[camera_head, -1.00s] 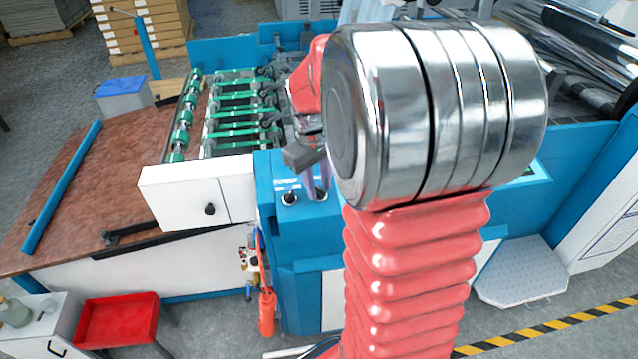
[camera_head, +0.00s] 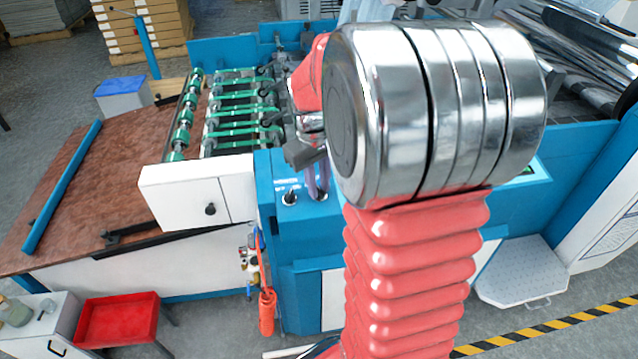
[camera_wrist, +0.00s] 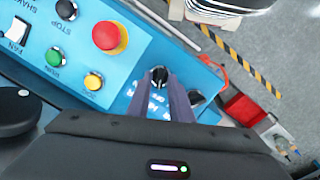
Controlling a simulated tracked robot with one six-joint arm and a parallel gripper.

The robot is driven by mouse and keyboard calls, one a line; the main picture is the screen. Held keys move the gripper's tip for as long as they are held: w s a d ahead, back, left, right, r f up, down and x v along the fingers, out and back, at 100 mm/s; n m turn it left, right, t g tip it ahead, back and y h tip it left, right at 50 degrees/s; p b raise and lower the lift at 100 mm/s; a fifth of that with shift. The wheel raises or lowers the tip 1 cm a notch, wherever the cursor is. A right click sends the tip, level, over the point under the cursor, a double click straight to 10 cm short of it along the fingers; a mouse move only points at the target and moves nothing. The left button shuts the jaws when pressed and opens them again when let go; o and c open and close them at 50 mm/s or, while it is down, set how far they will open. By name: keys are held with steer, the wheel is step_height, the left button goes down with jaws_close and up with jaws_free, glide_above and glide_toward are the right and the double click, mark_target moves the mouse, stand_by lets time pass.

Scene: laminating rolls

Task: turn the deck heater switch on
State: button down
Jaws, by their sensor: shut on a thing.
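In the wrist view, a black rotary switch (camera_wrist: 158,75) with a pale pointer mark stands on the blue panel (camera_wrist: 137,55). White lettering beside it is partly hidden by the fingers; an "H" shows, and I cannot read the rest. My gripper (camera_wrist: 162,78) is shut on this switch, its two purple-grey fingers reaching to either side of it. A second black knob (camera_wrist: 196,97) sits just right of the fingers. In the head view my gripper (camera_head: 318,188) reaches down to the blue console (camera_head: 270,225), with the other knob (camera_head: 290,198) to its left.
The panel also carries a red emergency button (camera_wrist: 108,36), a green run button (camera_wrist: 54,56), a yellow button (camera_wrist: 93,81), a black stop button (camera_wrist: 66,10) and a white fan switch (camera_wrist: 18,32). Green-belted rollers (camera_head: 240,115) lie behind the console.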

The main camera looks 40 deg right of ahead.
steer(key=m, duration=0.4)
steer(key=m+y, duration=0.1)
steer(key=m, duration=0.1)
steer(key=shift+s+d, duration=0.1)
steer(key=shift+d, duration=0.15)
steer(key=m+t, duration=0.1)
steer(key=m, duration=0.4)
steer(key=shift+s+d+y, duration=0.1)
steer(key=shift+y, duration=0.2)
steer(key=c, duration=1.9)
jaws_free()
steer(key=shift+o, duration=0.2)
steer(key=shift+r, duration=0.1)
step_height(320, 180, up, 14)
steer(key=s, duration=0.1)
steer(key=shift+s+d+f, duration=0.15)
steer(key=shift+d+f, duration=0.1)
steer(key=shift+d, duration=0.2)
